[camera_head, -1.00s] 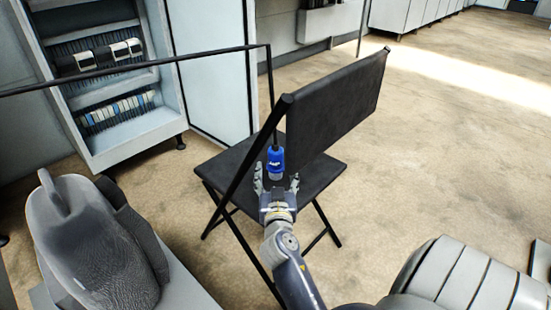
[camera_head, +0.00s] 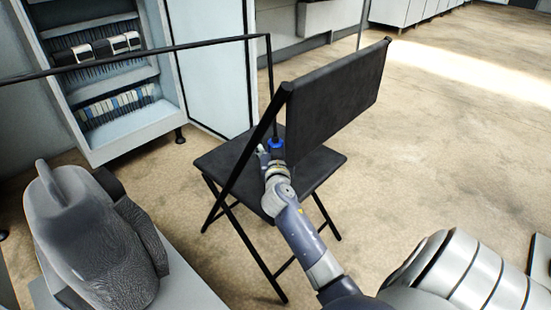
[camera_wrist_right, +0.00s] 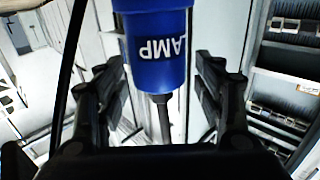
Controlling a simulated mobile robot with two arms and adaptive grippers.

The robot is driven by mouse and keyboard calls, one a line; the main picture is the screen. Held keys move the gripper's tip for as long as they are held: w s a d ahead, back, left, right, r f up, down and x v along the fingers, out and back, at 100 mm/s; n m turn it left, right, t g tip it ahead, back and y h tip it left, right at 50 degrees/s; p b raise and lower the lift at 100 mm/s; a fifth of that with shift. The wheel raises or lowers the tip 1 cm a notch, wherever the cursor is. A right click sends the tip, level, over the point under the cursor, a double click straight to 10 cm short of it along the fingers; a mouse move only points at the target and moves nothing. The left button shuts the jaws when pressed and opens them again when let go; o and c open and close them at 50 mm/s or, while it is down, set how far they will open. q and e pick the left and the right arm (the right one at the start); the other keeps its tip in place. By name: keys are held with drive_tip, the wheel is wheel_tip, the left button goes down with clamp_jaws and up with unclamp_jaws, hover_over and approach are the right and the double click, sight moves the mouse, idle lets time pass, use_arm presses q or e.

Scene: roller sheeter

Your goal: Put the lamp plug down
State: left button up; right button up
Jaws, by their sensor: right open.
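The blue lamp plug (camera_head: 276,144) shows just beyond my right gripper, above the black chair's seat; the gripper partly hides it. In the right wrist view the plug (camera_wrist_right: 155,48) bears upside-down letters reading "LAMP", and a dark cord comes out of its near end. My right gripper (camera_head: 269,155) is open. In the wrist view its two fingers (camera_wrist_right: 160,95) stand spread, one on each side of the plug and cord. I cannot tell whether the plug touches the seat. My left gripper is not in view.
The black folding chair (camera_head: 320,172) has a tilted backrest (camera_head: 335,105) close to the right of my arm. A thin black line (camera_head: 150,62) runs across to above the chair and down to the plug. An open cabinet (camera_head: 120,85) stands behind. The floor (camera_head: 450,150) at right is clear.

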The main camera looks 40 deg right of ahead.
clamp_jaws()
drive_tip(key=shift+r, duration=0.1)
idle(0.4)
